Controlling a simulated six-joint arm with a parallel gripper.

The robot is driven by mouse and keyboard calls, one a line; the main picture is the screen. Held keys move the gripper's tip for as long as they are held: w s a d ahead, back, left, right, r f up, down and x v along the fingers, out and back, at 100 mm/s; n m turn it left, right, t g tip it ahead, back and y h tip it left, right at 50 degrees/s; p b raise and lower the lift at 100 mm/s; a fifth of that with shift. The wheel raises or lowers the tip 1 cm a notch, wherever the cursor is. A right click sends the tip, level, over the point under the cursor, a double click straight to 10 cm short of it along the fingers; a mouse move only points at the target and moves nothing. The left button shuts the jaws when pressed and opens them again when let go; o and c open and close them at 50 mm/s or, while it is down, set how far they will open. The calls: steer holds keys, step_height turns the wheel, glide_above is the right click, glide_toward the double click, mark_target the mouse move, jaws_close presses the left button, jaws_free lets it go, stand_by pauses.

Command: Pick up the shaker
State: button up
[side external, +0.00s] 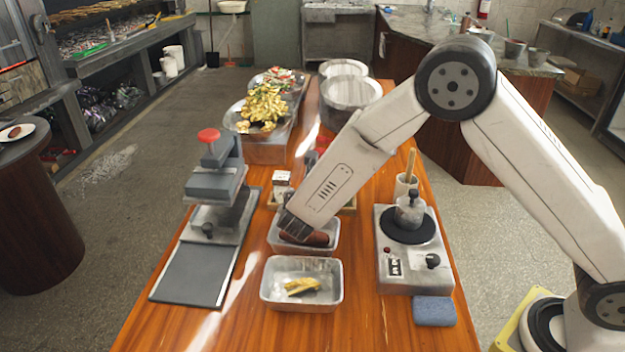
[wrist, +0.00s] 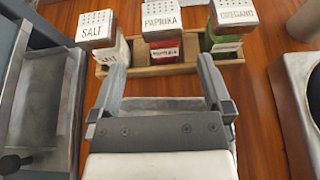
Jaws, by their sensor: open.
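Three square shakers with perforated metal lids stand in a row in a wooden rack (wrist: 150,71) in the wrist view. They are labelled salt (wrist: 97,30), paprika (wrist: 163,22) with red contents, and oregano (wrist: 232,18) with green contents. In the side view, one shaker (side external: 282,179) shows left of my arm; my arm hides most of the rack. My gripper (wrist: 162,68) is open and empty, its fingers pointing toward the rack with the paprika shaker between their lines. In the side view my gripper (side external: 297,226) is over a metal tray, short of the shakers.
The metal tray (side external: 327,251) under my gripper holds a dark red-brown item. A nearer tray (side external: 335,297) holds yellow pieces. A grey press (side external: 195,270) stands left, and a hot plate (side external: 393,282) with a small pot (side external: 410,212) stands right. Serving trays of food lie behind.

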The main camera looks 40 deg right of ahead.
steer(key=shift+x, duration=1.35)
steer(key=shift+f, duration=0.1)
steer(key=shift+x, duration=2.55)
steer(key=shift+s+d, duration=0.1)
steer(key=shift+d, duration=0.05)
steer(key=c, duration=1.1)
